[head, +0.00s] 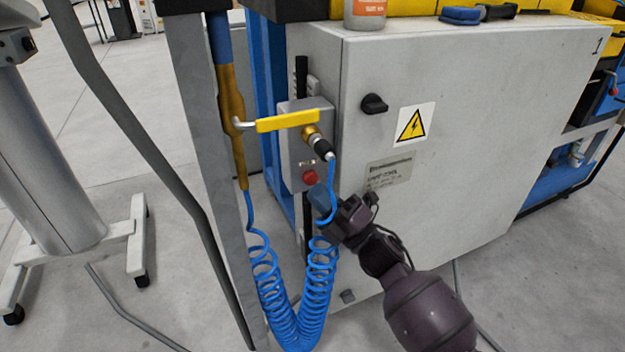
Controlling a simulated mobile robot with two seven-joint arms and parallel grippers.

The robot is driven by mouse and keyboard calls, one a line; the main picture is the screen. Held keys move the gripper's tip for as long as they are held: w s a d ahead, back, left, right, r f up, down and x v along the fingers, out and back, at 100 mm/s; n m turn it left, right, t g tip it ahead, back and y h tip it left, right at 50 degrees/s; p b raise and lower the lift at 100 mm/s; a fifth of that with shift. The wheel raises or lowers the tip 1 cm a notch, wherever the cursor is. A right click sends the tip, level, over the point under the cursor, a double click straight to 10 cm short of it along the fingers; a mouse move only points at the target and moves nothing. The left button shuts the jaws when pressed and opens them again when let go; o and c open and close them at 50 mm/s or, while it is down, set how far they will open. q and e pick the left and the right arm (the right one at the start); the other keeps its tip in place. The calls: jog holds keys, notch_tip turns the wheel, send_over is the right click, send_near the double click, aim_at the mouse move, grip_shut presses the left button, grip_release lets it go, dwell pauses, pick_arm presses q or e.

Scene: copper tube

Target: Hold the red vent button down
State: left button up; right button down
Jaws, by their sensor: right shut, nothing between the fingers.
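The red vent button (310,178) sits low on a grey metal box (290,150) fixed to the left side of a large cabinet. It looks uncovered in the head view. My right gripper (320,196) is shut and empty, its blue fingertips just below and right of the button. I cannot tell whether the tips touch the button or how deep it is pressed. A yellow lever handle (288,121) lies across the box above the button. My left gripper is not in view.
A coiled blue hose (290,310) hangs from the box's fitting (318,142), close by my right gripper. The grey cabinet (460,150) has a black knob (374,104) and a warning sign (414,123). A grey post (205,150) stands left of the box.

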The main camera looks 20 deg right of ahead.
jog(key=shift+w, duration=0.15)
dwell(0.6)
jog(key=shift+w, duration=0.3)
jog(key=shift+w, duration=0.3)
dwell(0.6)
jog(key=shift+w+r, duration=0.2)
jog(key=shift+r, duration=0.2)
dwell(0.4)
jog(key=shift+w+d+r, duration=0.1)
jog(key=shift+r, duration=0.1)
dwell(2.3)
dwell(0.8)
jog(key=shift+s+f, duration=0.5)
jog(key=shift+s, duration=0.1)
